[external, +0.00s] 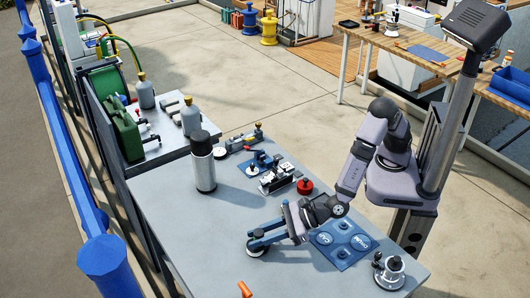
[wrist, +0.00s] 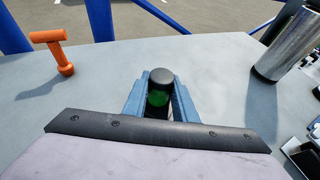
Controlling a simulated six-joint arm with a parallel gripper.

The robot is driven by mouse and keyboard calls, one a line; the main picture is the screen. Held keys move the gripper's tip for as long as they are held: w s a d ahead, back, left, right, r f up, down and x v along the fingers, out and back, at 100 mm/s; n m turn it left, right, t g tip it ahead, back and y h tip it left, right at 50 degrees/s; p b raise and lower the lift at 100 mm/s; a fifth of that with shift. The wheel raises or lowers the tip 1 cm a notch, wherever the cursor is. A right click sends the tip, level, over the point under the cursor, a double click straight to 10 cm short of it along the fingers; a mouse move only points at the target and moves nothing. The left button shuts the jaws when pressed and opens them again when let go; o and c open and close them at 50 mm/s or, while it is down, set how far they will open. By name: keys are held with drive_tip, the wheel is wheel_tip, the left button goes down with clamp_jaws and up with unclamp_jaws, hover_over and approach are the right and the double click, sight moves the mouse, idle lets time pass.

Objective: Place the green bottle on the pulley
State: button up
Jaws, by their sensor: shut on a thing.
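My gripper (wrist: 158,103) is shut on the green bottle (wrist: 157,98), between its two blue fingers. The bottle has a dark round cap, and its lower part is hidden behind my gripper in the wrist view. In the external view my gripper (external: 259,239) is low over the near part of the grey table (external: 210,230). A small round dark-and-white thing shows at its fingertips there; I cannot tell how much of it is the bottle. A black-and-silver block (external: 278,178), which looks like the pulley, sits on the table behind my gripper, apart from it.
A tall silver cylinder with a black top (external: 203,165) stands at the table's left side. A red round part (external: 305,186) lies beside the block. Blue plates (external: 342,243) and a silver winch-like part (external: 389,270) are at right. An orange tool (wrist: 55,52) stands left.

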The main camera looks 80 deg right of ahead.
drive_tip(key=shift+f, duration=0.2)
drive_tip(key=o, duration=1)
drive_tip(key=shift+o, duration=0.2)
drive_tip(key=shift+r, duration=0.15)
drive_tip(key=shift+r, duration=0.15)
drive_tip(key=shift+s, duration=0.35)
drive_tip(key=b+v, duration=0.1)
drive_tip(key=v, duration=1)
drive_tip(key=shift+d, duration=0.15)
drive_tip(key=shift+s+r, duration=0.1)
